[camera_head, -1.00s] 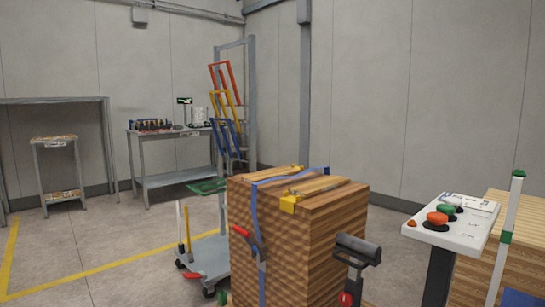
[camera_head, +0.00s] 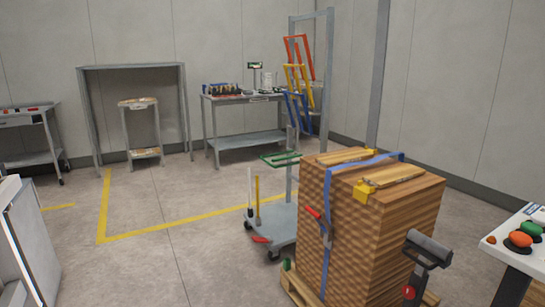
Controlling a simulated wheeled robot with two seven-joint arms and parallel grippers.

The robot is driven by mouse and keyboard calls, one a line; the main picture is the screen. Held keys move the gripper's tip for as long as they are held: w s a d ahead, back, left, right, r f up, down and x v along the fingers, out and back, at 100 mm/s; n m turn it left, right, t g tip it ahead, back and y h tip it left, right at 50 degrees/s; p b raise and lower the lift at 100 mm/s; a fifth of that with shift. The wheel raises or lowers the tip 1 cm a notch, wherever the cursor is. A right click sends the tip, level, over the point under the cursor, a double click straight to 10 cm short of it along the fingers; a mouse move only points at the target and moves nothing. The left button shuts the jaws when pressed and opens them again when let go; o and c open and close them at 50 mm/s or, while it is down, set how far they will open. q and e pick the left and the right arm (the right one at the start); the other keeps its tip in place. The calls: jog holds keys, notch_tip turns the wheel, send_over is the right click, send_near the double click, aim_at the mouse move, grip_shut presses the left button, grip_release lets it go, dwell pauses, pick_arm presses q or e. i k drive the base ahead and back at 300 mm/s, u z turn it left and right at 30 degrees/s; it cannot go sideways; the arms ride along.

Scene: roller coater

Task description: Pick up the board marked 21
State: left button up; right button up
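A tall stack of wooden boards (camera_head: 400,235) stands on a pallet (camera_head: 291,287) at the lower right. A blue strap (camera_head: 362,163) runs over its top and down its near side, with yellow corner pieces at the top edges. A few loose narrow wooden pieces (camera_head: 395,176) lie on top of the stack. I cannot make out a board marked 21; no number is readable on any board. Neither of my grippers shows in the view.
A cart (camera_head: 283,222) stands left of the stack. A control panel (camera_head: 520,240) with red and green buttons is at the right edge. A bench (camera_head: 250,139) and a small stand (camera_head: 141,127) are at the back. A white machine (camera_head: 25,240) is at lower left.

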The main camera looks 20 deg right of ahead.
aim_at(330, 161)
jog(key=u, duration=0.2)
jog(key=i, duration=4.9)
jog(key=z, duration=2.45)
